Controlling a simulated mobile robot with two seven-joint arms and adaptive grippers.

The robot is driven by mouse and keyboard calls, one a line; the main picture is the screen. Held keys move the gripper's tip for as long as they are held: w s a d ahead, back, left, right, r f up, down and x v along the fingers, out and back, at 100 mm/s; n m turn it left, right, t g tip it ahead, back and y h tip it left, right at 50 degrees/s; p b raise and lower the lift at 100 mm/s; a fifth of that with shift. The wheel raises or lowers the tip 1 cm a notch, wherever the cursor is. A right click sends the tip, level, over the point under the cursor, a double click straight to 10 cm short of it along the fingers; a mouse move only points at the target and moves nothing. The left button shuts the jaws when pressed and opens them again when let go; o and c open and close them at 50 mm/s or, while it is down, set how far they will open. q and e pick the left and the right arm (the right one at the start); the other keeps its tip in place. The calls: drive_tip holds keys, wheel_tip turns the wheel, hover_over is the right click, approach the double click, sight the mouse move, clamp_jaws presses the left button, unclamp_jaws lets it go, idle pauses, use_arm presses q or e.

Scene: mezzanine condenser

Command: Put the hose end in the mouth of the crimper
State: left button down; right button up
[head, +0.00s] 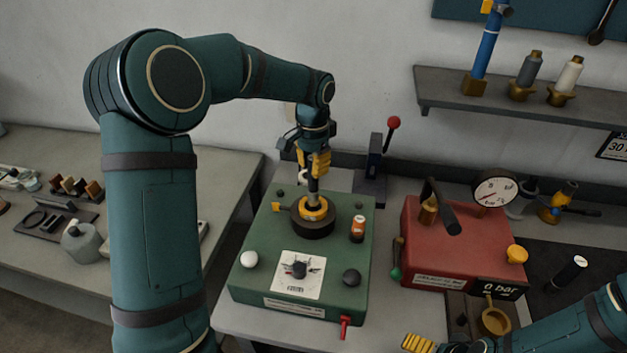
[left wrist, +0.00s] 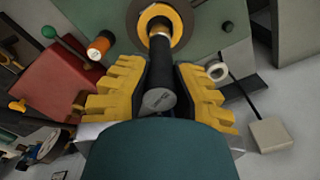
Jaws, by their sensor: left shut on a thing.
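The crimper is a green box (head: 342,258) on the bench, with a round black mouth (head: 314,229) and a yellow ring on its top. My left gripper (head: 314,163), with yellow fingers, points down above the mouth and is shut on a short black hose (head: 313,187). In the left wrist view the hose (left wrist: 161,72) stands between the fingers, and its far end overlaps the mouth's yellow ring (left wrist: 176,22). The hose looks upright and lined up with the ring; how deep its end sits is hidden. My right gripper (head: 418,343) is partly cut off at the bottom edge.
An orange-capped cylinder (head: 358,228) stands on the crimper beside the mouth. A red-handled lever (head: 376,165) stands behind. A red box (head: 447,262) with a gauge (head: 494,191) is to the right. A shelf (head: 520,103) hangs at the upper right.

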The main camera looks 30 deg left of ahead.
sight(313, 179)
use_arm(q)
drive_tip(key=shift+f, duration=2.3)
drive_tip(key=c, duration=0.9)
unclamp_jaws()
wheel_tip(313, 179, up, 12)
drive_tip(key=shift+r, duration=0.15)
